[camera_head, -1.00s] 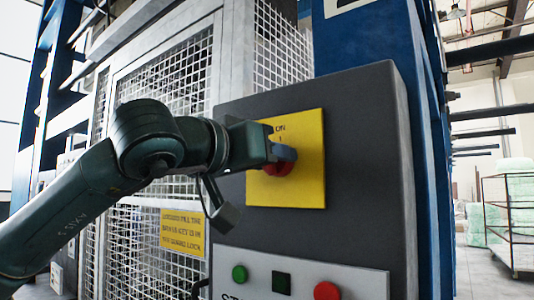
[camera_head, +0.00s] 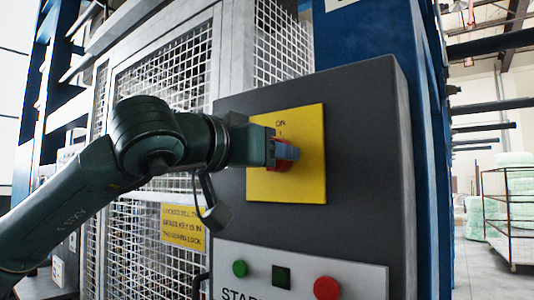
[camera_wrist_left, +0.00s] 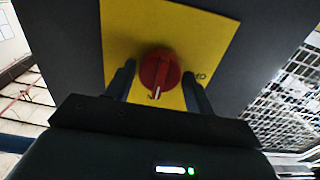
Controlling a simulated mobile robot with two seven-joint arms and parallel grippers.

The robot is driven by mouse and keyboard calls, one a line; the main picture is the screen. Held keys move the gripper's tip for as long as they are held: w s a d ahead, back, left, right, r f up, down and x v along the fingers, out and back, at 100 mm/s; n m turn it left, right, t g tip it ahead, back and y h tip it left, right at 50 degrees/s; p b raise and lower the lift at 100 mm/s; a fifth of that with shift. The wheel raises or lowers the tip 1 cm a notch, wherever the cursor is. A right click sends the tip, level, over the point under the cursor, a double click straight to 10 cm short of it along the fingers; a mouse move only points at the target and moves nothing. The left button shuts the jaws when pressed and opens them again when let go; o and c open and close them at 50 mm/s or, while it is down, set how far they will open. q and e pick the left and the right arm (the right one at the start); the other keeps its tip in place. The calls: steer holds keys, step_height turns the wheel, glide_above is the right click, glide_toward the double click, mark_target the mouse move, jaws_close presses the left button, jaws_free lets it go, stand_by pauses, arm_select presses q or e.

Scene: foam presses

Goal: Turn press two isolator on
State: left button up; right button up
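The isolator is a red rotary knob (camera_head: 284,164) on a yellow plate (camera_head: 308,185) on a dark grey cabinet. "ON" is printed above it on the plate. In the left wrist view the knob (camera_wrist_left: 159,72) sits between the two fingers of my left gripper (camera_wrist_left: 159,88), with yellow showing on both sides. The gripper is open around it. In the head view my left gripper (camera_head: 284,153) is at the plate and partly hides the knob. My right gripper is in neither view.
Below the plate is a light panel with a green button (camera_head: 240,268), a black square (camera_head: 281,277) and a red button (camera_head: 326,288). White mesh guarding (camera_head: 165,95) with a yellow sign (camera_head: 183,226) stands behind my left arm. A wire trolley (camera_head: 508,215) is far right.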

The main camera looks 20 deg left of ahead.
arm_select(q)
steer(key=shift+o, duration=1.3)
steer(key=b+v, duration=0.3)
steer(key=v, duration=1)
steer(key=shift+b, duration=0.3)
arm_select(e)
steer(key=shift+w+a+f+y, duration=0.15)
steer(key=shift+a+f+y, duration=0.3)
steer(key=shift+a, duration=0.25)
arm_select(q)
steer(key=shift+s, duration=0.1)
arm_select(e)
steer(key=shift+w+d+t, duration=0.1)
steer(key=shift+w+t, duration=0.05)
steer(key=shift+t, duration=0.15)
